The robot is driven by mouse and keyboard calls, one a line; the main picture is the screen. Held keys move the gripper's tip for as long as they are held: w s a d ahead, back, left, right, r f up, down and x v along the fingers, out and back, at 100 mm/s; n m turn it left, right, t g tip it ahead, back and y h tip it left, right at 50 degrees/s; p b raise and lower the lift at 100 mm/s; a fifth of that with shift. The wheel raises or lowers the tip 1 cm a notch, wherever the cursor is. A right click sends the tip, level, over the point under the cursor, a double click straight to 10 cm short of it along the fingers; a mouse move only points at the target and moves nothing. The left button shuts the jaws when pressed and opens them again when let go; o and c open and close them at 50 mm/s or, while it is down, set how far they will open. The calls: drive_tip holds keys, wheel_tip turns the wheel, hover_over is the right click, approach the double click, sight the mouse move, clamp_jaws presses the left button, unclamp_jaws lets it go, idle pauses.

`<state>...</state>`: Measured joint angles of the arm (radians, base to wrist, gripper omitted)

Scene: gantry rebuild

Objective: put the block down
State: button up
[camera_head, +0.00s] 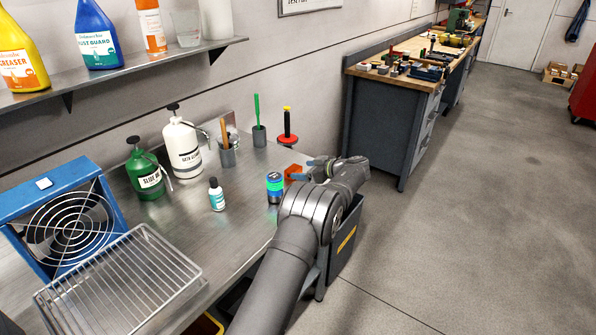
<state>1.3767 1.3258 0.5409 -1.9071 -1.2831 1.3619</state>
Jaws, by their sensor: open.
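An orange-red block (295,172) sits at the right end of the steel bench, right beside the fingertips of my gripper (309,168). My gripper is open, and its bluish fingers point left toward the block. My wrist and forearm cover the area to the right and in front of it. Part of the block is hidden by the fingers. I cannot tell whether the fingers touch it or whether its underside rests fully on the bench.
Pump bottles (184,147), a wire rack (118,283) and a blue fan (62,217) fill the left. A dark bin (345,240) hangs at the bench's right edge.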

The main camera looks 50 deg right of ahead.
sight(296, 170)
drive_tip(key=v, duration=0.8)
drive_tip(key=x, duration=1.2)
drive_tip(key=shift+r, duration=1.9)
drive_tip(key=shift+f, duration=0.15)
